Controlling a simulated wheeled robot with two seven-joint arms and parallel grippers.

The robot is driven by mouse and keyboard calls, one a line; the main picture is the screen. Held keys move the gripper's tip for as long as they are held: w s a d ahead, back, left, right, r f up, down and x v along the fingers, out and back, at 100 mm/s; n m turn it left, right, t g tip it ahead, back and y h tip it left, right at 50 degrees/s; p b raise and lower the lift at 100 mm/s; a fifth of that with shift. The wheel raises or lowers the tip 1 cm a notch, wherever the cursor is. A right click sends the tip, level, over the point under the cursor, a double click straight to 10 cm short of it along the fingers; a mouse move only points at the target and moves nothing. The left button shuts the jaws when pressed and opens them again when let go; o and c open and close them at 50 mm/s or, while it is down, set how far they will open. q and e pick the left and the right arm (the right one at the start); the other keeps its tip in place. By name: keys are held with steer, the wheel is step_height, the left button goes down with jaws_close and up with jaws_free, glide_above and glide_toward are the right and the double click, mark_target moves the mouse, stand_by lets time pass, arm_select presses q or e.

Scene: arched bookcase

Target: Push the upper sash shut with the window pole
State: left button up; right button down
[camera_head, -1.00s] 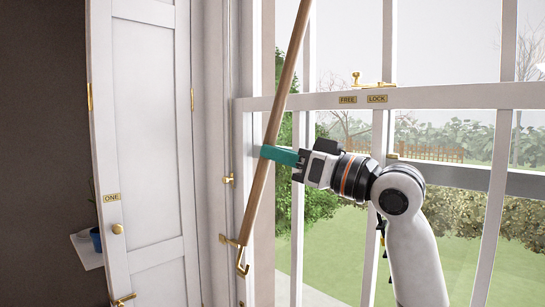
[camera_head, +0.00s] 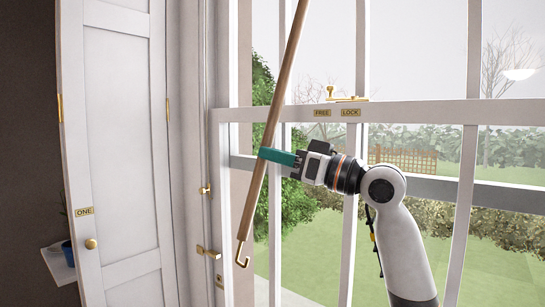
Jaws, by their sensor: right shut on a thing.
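The window pole (camera_head: 285,75) is a long wooden rod, held tilted with its top leaning right and running out of the frame. Its brass hook (camera_head: 242,256) is at the lower end. My right gripper (camera_head: 275,156) is shut on the pole with teal fingers, in front of the window's left side. A greyer rail (camera_head: 500,196) shows behind the lower panes, below the white meeting rail (camera_head: 430,112); it appears to be the bottom of the upper sash. The upper sash's top is out of view. My left gripper is not in view.
A brass catch (camera_head: 345,98) sits on the meeting rail above the FREE and LOCK plates (camera_head: 335,113). A white shutter marked ONE (camera_head: 120,150) stands at left, with brass fittings (camera_head: 207,251) on the frame beside it. A small shelf (camera_head: 60,265) holds a blue pot.

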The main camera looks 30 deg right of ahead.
mark_target(274, 97)
steer(key=shift+r, duration=0.25)
stand_by(0.3)
steer(key=shift+r+p, duration=1.85)
steer(key=shift+r, duration=0.15)
steer(key=shift+r, duration=0.1)
steer(key=shift+a+r+p, duration=0.1)
steer(key=shift+r+p, duration=1.3)
steer(key=shift+p, duration=0.05)
steer(key=shift+w+r+p, duration=0.1)
steer(key=shift+r+p, duration=1.3)
steer(key=shift+r, duration=0.1)
steer(key=shift+a, duration=0.1)
